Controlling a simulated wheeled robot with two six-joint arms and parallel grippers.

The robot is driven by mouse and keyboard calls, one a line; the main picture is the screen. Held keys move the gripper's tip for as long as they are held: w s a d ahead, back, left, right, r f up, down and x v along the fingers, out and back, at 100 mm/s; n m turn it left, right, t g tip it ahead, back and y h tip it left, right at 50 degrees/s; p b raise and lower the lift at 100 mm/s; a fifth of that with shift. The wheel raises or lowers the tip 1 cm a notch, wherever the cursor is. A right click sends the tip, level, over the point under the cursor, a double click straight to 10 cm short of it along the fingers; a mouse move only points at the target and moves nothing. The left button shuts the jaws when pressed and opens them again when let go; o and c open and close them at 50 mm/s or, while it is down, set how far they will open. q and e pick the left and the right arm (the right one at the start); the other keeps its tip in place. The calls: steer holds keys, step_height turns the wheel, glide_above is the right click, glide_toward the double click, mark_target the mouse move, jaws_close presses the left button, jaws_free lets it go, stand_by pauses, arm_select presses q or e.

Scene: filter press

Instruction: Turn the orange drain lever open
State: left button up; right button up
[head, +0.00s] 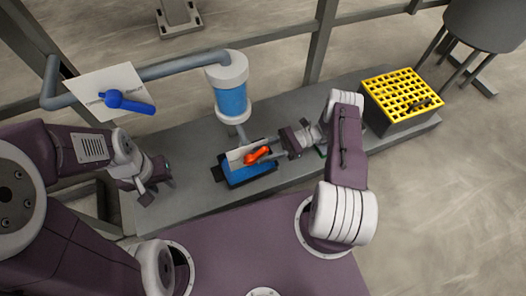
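The orange drain lever (257,154) sits on a pale plate (238,158) above a blue tray (250,175), below the blue and white filter cylinder (231,98). My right gripper (285,148) is just right of the lever, its fingers pointing left toward it. Whether its fingers touch the lever or are closed on it is too small to tell. My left gripper (157,185) is near the left end of the grey bench, away from the lever, and appears empty with its fingers apart.
A yellow grid-topped box (402,95) stands on the bench (195,200) at right, beyond my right arm. A grey tank (487,22) stands at the far right. The bench between my grippers is partly bare.

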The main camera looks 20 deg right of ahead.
steer(key=shift+d, duration=0.25)
steer(key=d, duration=0.8)
steer(key=shift+w+d, duration=0.3)
steer(key=shift+w, duration=0.05)
